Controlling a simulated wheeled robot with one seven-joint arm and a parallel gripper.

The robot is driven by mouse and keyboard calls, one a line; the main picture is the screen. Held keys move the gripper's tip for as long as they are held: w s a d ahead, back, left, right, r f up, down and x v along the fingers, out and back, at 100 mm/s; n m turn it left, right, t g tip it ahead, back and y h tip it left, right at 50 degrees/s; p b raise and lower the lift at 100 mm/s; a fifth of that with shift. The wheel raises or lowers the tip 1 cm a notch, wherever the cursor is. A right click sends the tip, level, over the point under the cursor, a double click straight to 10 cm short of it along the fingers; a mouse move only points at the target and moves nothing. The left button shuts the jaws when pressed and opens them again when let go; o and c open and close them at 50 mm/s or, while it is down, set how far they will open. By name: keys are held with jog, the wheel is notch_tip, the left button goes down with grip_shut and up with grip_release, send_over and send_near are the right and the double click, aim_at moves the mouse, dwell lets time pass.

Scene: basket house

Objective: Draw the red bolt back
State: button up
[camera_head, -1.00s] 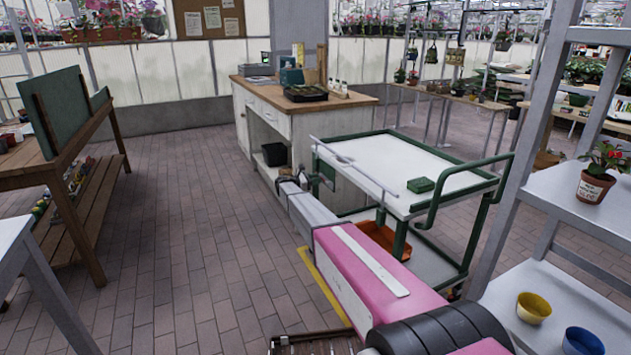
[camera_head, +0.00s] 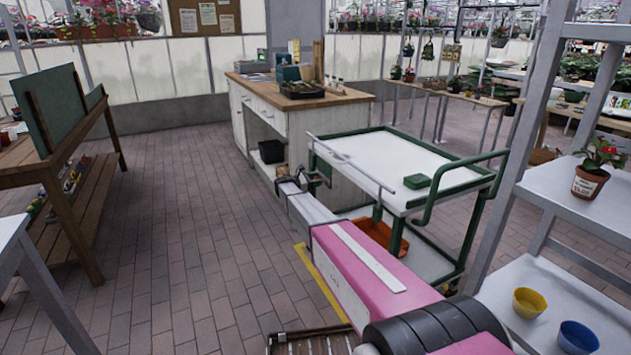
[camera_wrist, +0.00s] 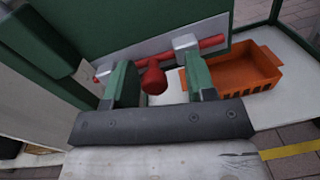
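In the wrist view the red bolt (camera_wrist: 208,43) runs slantwise through two pale brackets on a light plate against a green panel (camera_wrist: 150,20). Its red knob (camera_wrist: 153,80) sticks out towards my gripper (camera_wrist: 160,78). My gripper's two green fingers are spread, one on each side of the knob, with gaps visible beside it. The knob is not clamped. In the head view my gripper (camera_head: 300,180) is at the near left side of the green-framed trolley (camera_head: 385,152). The bolt is too small to make out there.
An orange tray (camera_wrist: 235,70) sits on the trolley's lower shelf, right of the bolt. A green box (camera_head: 417,181) lies on the trolley top. A white cabinet (camera_head: 295,125) stands just behind. A shelf rack (camera_head: 560,190) is at right. Open brick floor lies left.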

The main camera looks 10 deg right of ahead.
jog(key=v, duration=1)
jog(key=shift+a, duration=0.4)
jog(key=shift+s, duration=0.1)
jog(key=s+d+f+m+g+y, duration=0.2)
jog(key=s+d+f+m+y, duration=0.3)
jog(key=s, duration=0.7)
jog(key=s+d+m+g+y, duration=0.25)
jog(key=s+d, duration=0.35)
jog(key=s, duration=0.6)
jog(key=s+a+m+y, duration=0.1)
jog(key=s+m+y, duration=0.9)
jog(key=s, duration=1.6)
jog(key=shift+s+a+m, duration=0.15)
jog(key=shift+s+m, duration=0.15)
jog(key=shift+m, duration=0.45)
